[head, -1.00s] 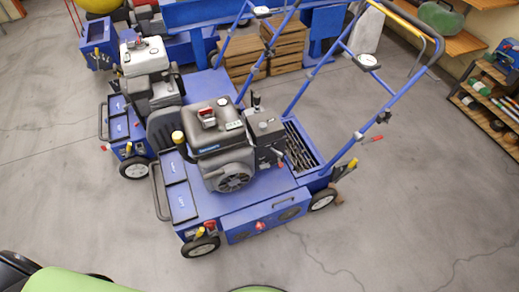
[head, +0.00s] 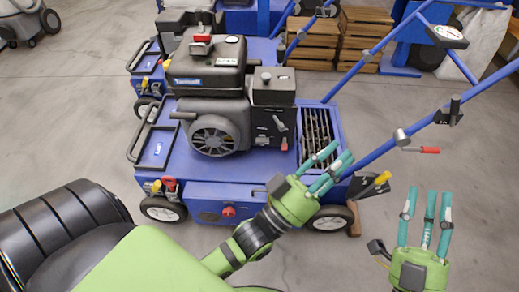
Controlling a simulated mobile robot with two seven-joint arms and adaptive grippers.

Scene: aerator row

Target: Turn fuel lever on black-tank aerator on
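The black-tank aerator (head: 250,170) stands in front of me, with a blue deck and a black engine. Its black tank (head: 205,68) has a red cap on top. A dark control box (head: 272,105) on the engine's right side carries small levers, one with a red tip (head: 284,144). I cannot tell which is the fuel lever. My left gripper (head: 336,164) is open and empty, in front of the aerator's right end in the picture, apart from the control box. My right gripper (head: 428,203) is open and empty, further right, with its fingers pointing up the picture.
The blue handlebar (head: 385,147) slopes up to the right, with a red-gripped lever (head: 428,150) and a gauge (head: 447,35). A yellow-tipped lever (head: 381,179) sits near my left gripper. Another aerator (head: 145,82) stands behind. Wooden crates (head: 362,35) are at the back.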

